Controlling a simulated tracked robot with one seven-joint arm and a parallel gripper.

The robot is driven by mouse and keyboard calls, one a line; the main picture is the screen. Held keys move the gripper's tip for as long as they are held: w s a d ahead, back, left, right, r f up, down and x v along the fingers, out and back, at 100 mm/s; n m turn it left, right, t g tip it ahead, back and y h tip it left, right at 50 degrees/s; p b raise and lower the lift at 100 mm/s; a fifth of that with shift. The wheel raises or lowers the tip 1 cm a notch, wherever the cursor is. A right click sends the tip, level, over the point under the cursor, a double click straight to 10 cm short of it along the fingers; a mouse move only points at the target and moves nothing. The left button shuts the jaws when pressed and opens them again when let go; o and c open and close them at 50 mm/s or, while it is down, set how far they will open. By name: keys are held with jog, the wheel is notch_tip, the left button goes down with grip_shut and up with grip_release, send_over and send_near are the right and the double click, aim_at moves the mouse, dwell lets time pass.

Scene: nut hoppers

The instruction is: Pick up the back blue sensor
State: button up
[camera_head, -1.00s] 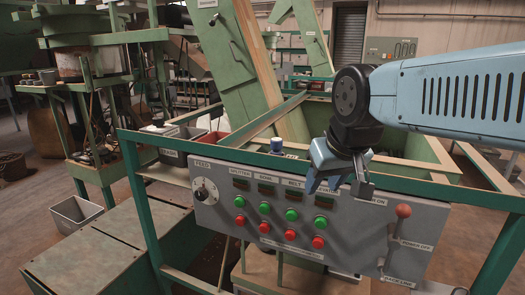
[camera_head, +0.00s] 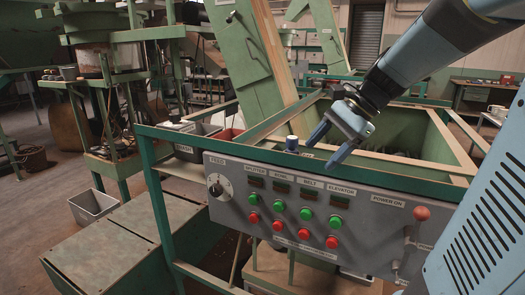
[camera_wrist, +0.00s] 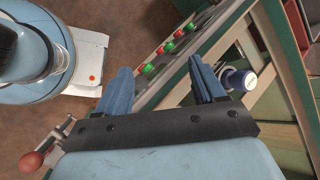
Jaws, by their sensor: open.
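A blue sensor (camera_head: 291,143) with a white top stands upright on the green frame just behind the control panel (camera_head: 322,205). In the wrist view the same sensor (camera_wrist: 240,79) lies just right of my right-hand finger, outside the gap between the fingers. Only one blue sensor is clear to me. My gripper (camera_head: 320,155) is open and empty, its blue fingers slanting down and left above the frame, to the right of the sensor. In the wrist view the open fingers (camera_wrist: 160,64) show the panel edge between them.
The panel carries green and red buttons and a red-knobbed lever (camera_head: 421,214) at its right. Green frame rails (camera_head: 385,181) surround an open hopper behind the panel. A tall green chute (camera_head: 238,60) rises behind the sensor. A grey bin (camera_head: 92,206) stands at left.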

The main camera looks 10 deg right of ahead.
jog(key=w+d+r+m+t+y, duration=0.25)
jog(key=w+d+m+y, duration=0.35)
jog(key=w+d+m, duration=0.4)
send_near(292, 151)
notch_tip(292, 151, up, 3)
jog(key=w+a, duration=0.1)
jog(key=a, duration=0.2)
jog(key=shift+n, duration=0.3)
jog(key=shift+w+a+f, duration=0.6)
jog(key=shift+a+f, duration=0.05)
jog(key=shift+a, duration=0.25)
jog(key=shift+w+a+f, duration=0.6)
jog(key=shift+a+f, duration=0.1)
jog(key=shift+a, duration=0.15)
jog(key=c, duration=1.2)
